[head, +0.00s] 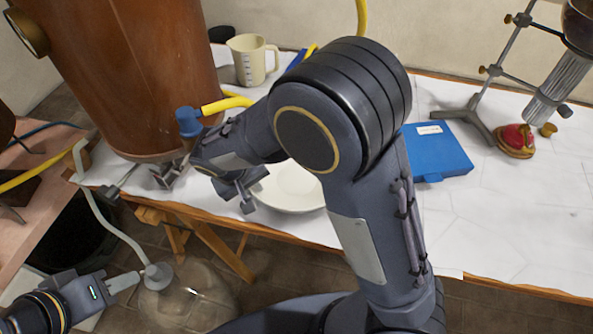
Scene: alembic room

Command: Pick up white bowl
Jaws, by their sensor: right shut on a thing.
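The white bowl (287,191) sits at the front edge of the white-covered table, partly hidden behind my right arm. My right gripper (249,188) is at the bowl's left rim and is shut on it. I cannot tell whether the bowl is clear of the table. My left gripper (118,283) is low at the bottom left, in front of the table and away from the bowl. Whether its fingers are open or shut does not show clearly.
A large copper vessel (125,70) stands left of the bowl, with a blue-ended yellow hose (222,104) beside it. A measuring jug (251,60), blue case (435,151), red object (515,139) and metal stand (478,100) are on the table (520,220). Its front right is clear.

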